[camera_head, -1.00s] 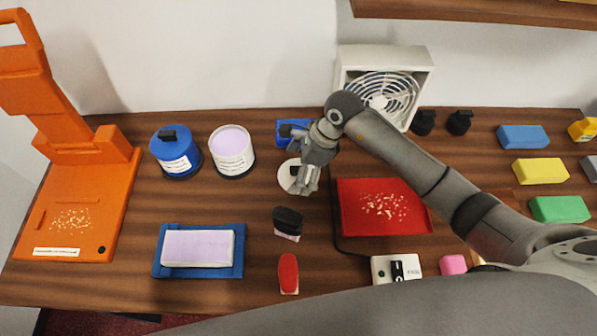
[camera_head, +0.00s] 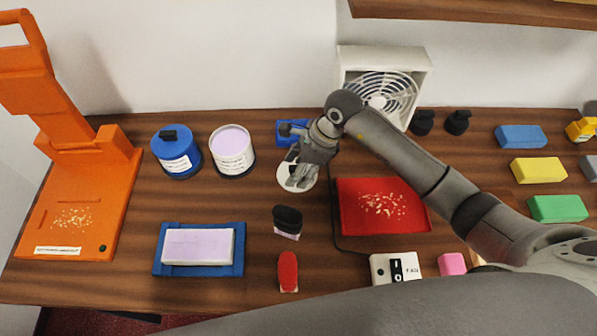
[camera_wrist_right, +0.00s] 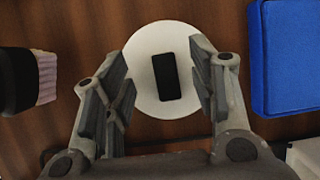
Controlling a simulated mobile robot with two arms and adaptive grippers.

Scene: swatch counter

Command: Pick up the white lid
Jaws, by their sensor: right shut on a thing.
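The white lid (camera_head: 284,179) is a round disc with a black knob, seen in the middle of the counter in the head view. In the right wrist view the lid (camera_wrist_right: 143,52) shows face-on, with its black knob (camera_wrist_right: 167,77) between the fingers. My right gripper (camera_head: 299,180) is over the lid and shut on it; the fingers (camera_wrist_right: 161,88) stand on both sides of the knob. The fingers hide part of the lid in the head view. I cannot tell whether the lid is clear of the counter. My left gripper is not in view.
A white open can (camera_head: 233,155) and a blue lidded can (camera_head: 176,155) stand to the left. A black-handled brush (camera_head: 287,220) lies just in front, a blue item (camera_head: 290,130) behind, a red tray (camera_head: 400,222) at right. A fan (camera_head: 380,90) stands behind my arm.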

